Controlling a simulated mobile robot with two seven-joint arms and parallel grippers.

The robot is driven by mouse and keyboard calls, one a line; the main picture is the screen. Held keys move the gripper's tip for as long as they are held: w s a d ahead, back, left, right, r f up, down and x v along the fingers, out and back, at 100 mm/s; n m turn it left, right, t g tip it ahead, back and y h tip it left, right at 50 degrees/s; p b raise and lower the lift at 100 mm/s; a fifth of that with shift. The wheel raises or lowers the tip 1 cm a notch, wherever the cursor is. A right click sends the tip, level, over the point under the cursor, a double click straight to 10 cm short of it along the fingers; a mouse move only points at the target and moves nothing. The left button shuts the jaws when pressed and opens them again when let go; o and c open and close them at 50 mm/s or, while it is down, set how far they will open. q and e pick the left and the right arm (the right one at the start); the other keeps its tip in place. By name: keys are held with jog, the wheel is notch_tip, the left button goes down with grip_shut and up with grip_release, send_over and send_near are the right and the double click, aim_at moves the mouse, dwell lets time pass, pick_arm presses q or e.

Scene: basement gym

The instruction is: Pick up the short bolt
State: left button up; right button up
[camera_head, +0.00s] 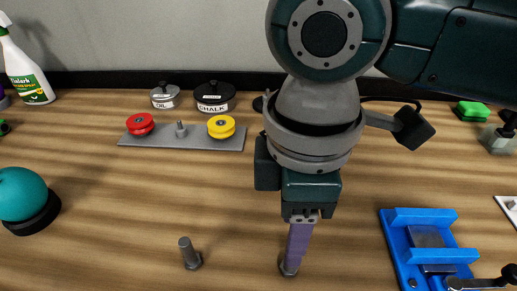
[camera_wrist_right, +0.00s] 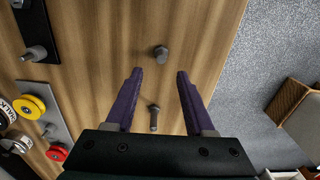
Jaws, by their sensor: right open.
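Two grey bolts stand upright, head down, on the wooden table. One bolt (camera_head: 189,254) stands clear at the front in the head view and looks longer in the wrist view (camera_wrist_right: 154,117). The other bolt (camera_head: 288,267) is mostly hidden behind my right gripper (camera_head: 297,250); in the wrist view (camera_wrist_right: 161,53) it looks shorter, seen more end-on, so its length is hard to judge. My right gripper (camera_wrist_right: 159,72) points down, open and empty, its purple fingertips on either side of the line to this bolt. My left gripper is out of view.
A grey plate (camera_head: 170,140) with red (camera_head: 140,124) and yellow (camera_head: 221,127) wheels lies behind. A blue fixture (camera_head: 400,255) is at right, a teal ball (camera_head: 20,194) at left. A dark plate (camera_wrist_right: 36,18) carries another bolt (camera_wrist_right: 35,53). Table around the two bolts is clear.

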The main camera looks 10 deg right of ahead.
aim_at(287, 271)
jog(key=shift+s+a+f, duration=0.1)
jog(key=shift+s+f, duration=0.1)
jog(key=shift+f, duration=0.9)
jog(key=f, duration=0.3)
jog(key=f+b, duration=0.1)
jog(key=f, duration=0.1)
jog(key=shift+d+f, duration=0.15)
jog(key=shift+d, duration=0.15)
grip_shut()
